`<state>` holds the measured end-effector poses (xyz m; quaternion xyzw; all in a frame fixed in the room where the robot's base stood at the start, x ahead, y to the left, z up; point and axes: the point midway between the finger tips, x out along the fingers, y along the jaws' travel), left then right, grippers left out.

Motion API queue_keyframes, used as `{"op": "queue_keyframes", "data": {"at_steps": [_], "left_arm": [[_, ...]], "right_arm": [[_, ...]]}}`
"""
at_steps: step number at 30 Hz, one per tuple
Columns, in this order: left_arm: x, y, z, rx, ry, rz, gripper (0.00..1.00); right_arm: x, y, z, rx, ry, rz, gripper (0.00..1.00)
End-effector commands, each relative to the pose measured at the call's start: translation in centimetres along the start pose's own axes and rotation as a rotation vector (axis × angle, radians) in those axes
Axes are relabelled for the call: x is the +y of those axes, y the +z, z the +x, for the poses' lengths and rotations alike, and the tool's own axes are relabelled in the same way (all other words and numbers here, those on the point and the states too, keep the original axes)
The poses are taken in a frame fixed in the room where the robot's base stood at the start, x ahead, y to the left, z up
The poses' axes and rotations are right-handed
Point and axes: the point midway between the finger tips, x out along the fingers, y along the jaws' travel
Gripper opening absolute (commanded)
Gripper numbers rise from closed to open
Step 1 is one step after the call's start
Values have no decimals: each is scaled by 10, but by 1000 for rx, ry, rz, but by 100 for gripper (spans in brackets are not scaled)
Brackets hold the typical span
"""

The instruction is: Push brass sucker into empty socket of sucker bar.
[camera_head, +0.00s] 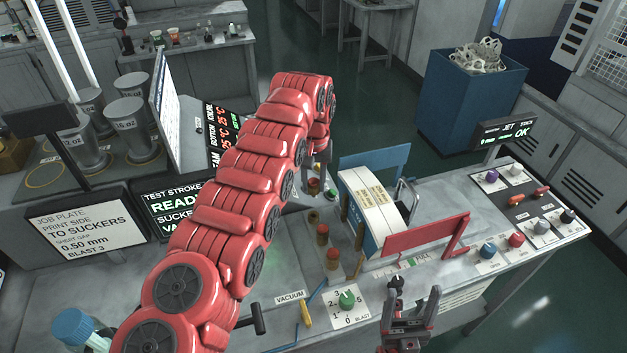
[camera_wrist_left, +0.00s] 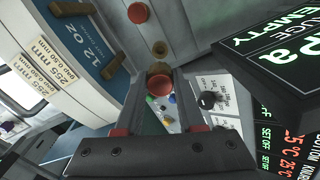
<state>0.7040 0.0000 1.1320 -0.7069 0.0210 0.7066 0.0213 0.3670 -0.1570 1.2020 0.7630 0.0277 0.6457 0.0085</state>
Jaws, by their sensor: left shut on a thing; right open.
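My left gripper (camera_head: 318,190) points down over the sucker bar (camera_head: 350,268). It is shut on a brass sucker (camera_head: 313,187) with a red cup; in the left wrist view the sucker (camera_wrist_left: 159,84) sits between the fingertips (camera_wrist_left: 159,95). A red-topped sucker (camera_wrist_left: 138,13) is seated further along. I cannot tell whether the held sucker touches the bar. My right gripper (camera_head: 410,305) is open and empty at the front edge.
A stack of printed sheets (camera_head: 368,205) stands right of the bar, between a blue plate (camera_head: 375,170) and a red plate (camera_head: 425,235). Display screens (camera_head: 165,205) stand left, behind my arm.

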Motion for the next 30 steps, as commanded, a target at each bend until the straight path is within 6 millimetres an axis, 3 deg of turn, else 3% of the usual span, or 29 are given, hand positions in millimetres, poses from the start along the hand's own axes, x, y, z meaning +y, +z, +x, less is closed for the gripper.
{"op": "queue_keyframes", "data": {"at_steps": [14,24,30], "left_arm": [[-1,3,5,5,0,0,0],[0,3,44,2,0,0,0],[0,3,57,1,0,0,0]], "right_arm": [[-2,7,-41,0,0,0,73],[-4,12,-72,0,0,0,73],[-4,14,-83,0,0,0,73]]}}
